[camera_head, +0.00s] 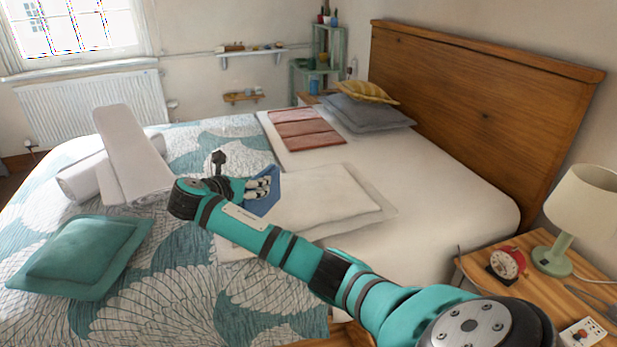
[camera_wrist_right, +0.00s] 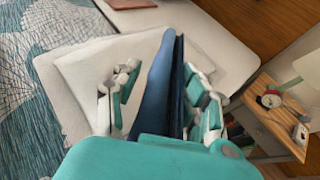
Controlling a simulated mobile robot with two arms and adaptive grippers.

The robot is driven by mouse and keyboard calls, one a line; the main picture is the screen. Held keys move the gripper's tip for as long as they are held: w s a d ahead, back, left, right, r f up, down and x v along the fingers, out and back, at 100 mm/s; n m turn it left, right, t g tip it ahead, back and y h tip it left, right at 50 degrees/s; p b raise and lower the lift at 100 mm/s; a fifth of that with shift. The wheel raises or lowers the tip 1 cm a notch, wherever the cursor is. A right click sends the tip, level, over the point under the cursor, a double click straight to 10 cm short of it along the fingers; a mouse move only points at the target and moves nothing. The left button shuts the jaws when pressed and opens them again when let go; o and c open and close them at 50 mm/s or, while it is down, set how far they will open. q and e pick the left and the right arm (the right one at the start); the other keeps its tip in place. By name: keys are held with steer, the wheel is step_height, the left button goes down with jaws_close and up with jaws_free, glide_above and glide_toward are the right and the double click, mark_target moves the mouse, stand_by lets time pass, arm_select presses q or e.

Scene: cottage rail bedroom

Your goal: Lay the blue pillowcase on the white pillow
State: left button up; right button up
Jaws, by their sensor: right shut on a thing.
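The white pillow (camera_head: 325,195) lies flat on the bed, and it also shows in the right wrist view (camera_wrist_right: 90,75). My right gripper (camera_head: 262,188) is at the pillow's left edge in the head view, shut on the blue pillowcase (camera_head: 263,206). In the right wrist view the pillowcase (camera_wrist_right: 155,88) hangs as a narrow folded strip between the fingers, above the pillow. I cannot tell whether its lower edge touches the pillow. My left gripper is not in view.
A teal cushion (camera_head: 80,257) and white rolls (camera_head: 130,165) lie on the patterned cover at left. A folded reddish cloth (camera_head: 307,128), a grey pillow (camera_head: 370,112) and a yellow cushion (camera_head: 366,91) lie farther back. A nightstand (camera_head: 530,270) holds a lamp (camera_head: 575,215) and red clock (camera_head: 507,263).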

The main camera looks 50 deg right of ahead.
mark_target(268, 173)
steer(key=s+d+r+x, duration=0.1)
steer(key=r+x, duration=0.1)
steer(key=x, duration=1.4)
steer(key=shift+d, duration=0.2)
steer(key=shift+f, duration=0.1)
steer(key=o, duration=1.3)
steer(key=shift+f, duration=0.15)
steer(key=shift+c, duration=0.2)
steer(key=v, duration=1.2)
steer(key=shift+s+r+p, duration=0.1)
steer(key=shift+r+p, duration=0.15)
steer(key=shift+p, duration=0.1)
